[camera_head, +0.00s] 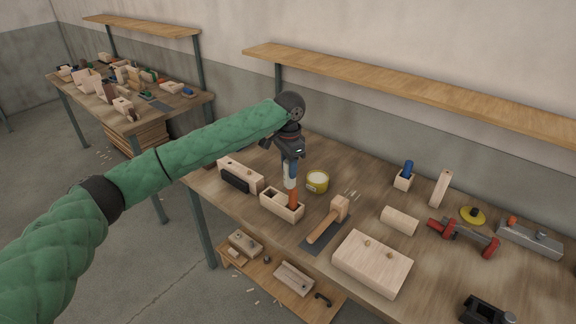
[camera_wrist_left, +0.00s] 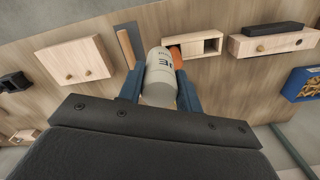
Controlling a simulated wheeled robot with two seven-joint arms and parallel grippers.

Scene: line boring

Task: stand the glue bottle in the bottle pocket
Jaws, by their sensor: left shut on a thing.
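My left gripper (camera_head: 290,162) is shut on the glue bottle (camera_head: 289,181), a pale bottle with dark lettering that shows large between the blue fingers in the left wrist view (camera_wrist_left: 160,75). The bottle is behind the wooden caddy (camera_head: 280,210) in the head view. The caddy has an open, empty pocket (camera_head: 270,194) at its left and an orange-handled thing standing at its right. The caddy also shows beyond the bottle in the wrist view (camera_wrist_left: 206,47). I cannot tell whether the bottle touches the bench. My right gripper is not in view.
A yellow tin (camera_head: 317,182) stands close right of the bottle. A wooden block with a black piece (camera_head: 236,178) is to the left. A mallet (camera_head: 327,222) lies to the right of the caddy, and a large wooden block (camera_head: 372,263) lies further front. A shelf (camera_head: 400,85) runs above the bench.

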